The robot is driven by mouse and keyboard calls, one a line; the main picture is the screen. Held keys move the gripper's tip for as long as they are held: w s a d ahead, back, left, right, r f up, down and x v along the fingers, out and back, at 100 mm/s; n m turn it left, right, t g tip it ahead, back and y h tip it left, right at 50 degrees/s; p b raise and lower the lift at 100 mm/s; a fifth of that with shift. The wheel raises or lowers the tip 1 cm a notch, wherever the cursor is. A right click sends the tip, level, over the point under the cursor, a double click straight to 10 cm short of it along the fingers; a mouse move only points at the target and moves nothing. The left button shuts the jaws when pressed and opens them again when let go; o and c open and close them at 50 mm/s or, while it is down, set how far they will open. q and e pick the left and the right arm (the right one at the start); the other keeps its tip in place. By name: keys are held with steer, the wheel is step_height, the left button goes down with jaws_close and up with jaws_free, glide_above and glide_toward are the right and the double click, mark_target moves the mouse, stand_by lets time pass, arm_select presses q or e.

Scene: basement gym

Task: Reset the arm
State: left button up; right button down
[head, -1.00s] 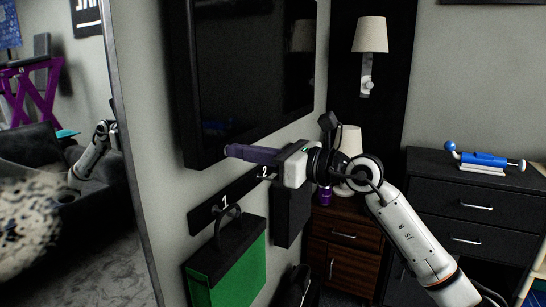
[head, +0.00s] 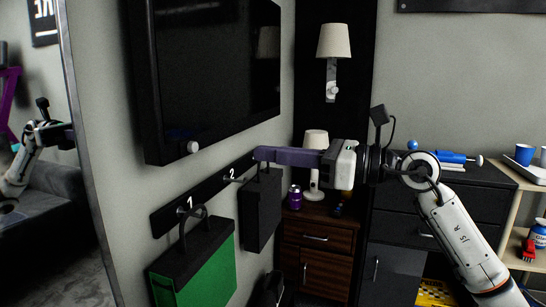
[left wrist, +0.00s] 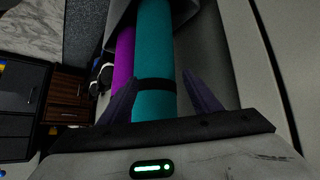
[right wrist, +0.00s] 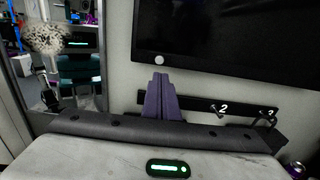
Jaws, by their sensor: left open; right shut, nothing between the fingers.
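My right gripper (head: 260,154) is shut and empty, its dark purple fingers together and pointing left in front of the hook rail (head: 165,216). In the right wrist view its closed fingers (right wrist: 160,82) stand in front of the rail below the black screen. My white right arm comes in from the lower right in the head view. My left gripper (left wrist: 162,100) shows only in its own wrist view; its fingers are apart. A teal rolled mat (left wrist: 154,60) with a black strap shows beyond and between them; I cannot tell whether they touch.
A green and black bag (head: 205,265) and a black bag (head: 262,210) hang by the wall. A wall screen (head: 215,70) is above. A lamp (head: 314,145) and purple can (head: 295,197) stand on a wooden cabinet (head: 318,238). A mirror (head: 85,180) is at left.

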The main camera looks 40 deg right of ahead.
arm_select(q)
steer(key=shift+r, duration=0.1)
stand_by(0.6)
steer(key=shift+w, duration=0.1)
arm_select(e)
steer(key=a+f+m+t+h+p, duration=0.2)
steer(key=f+m+h+p, duration=0.1)
steer(key=f+m, duration=1.05)
steer(key=a+f+m+t+h+p, duration=0.1)
steer(key=a+f+m+h+p, duration=0.25)
steer(key=f+m, duration=1)
arm_select(q)
steer(key=r, duration=0.1)
steer(key=r+p, duration=0.1)
steer(key=r, duration=0.3)
steer(key=shift+a+r, duration=0.25)
arm_select(e)
steer(key=s+a+f+m+g, duration=0.4)
steer(key=s+a+f+m, duration=0.2)
steer(key=s+f, duration=0.4)
steer(key=s+a+f+m+g, duration=0.5)
steer(key=s+a+f+m, duration=0.2)
steer(key=s+f, duration=0.3)
step_height(320, 180, down, 3)
steer(key=shift+s+r+g, duration=0.1)
steer(key=shift+s+g, duration=0.1)
steer(key=shift+g, duration=0.1)
